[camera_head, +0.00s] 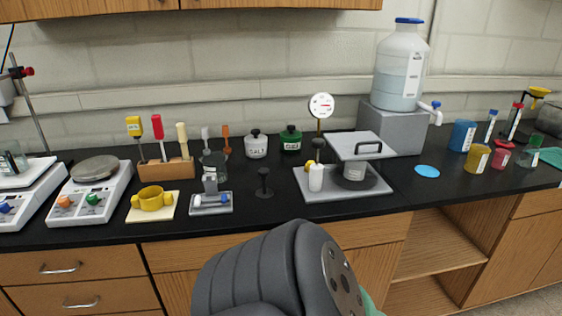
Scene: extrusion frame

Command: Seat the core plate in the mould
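No part is labelled as the core plate or the mould, and I cannot tell for certain which they are. A yellow ring-shaped piece with two side lugs (153,199) sits on a cream square plate (166,215) on the black bench. To its right, a small grey fixture (211,207) holds a white and blue cylinder lying flat. Neither of my grippers is in view; a dark arm link of mine fills the bottom centre.
Two white scales (92,199) stand at the left. A wooden tool rack (166,171) and labelled jars (256,146) stand behind. A large water bottle (400,68) sits on a grey block. Coloured cups (477,158) stand at the right. The bench's front strip is mostly clear.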

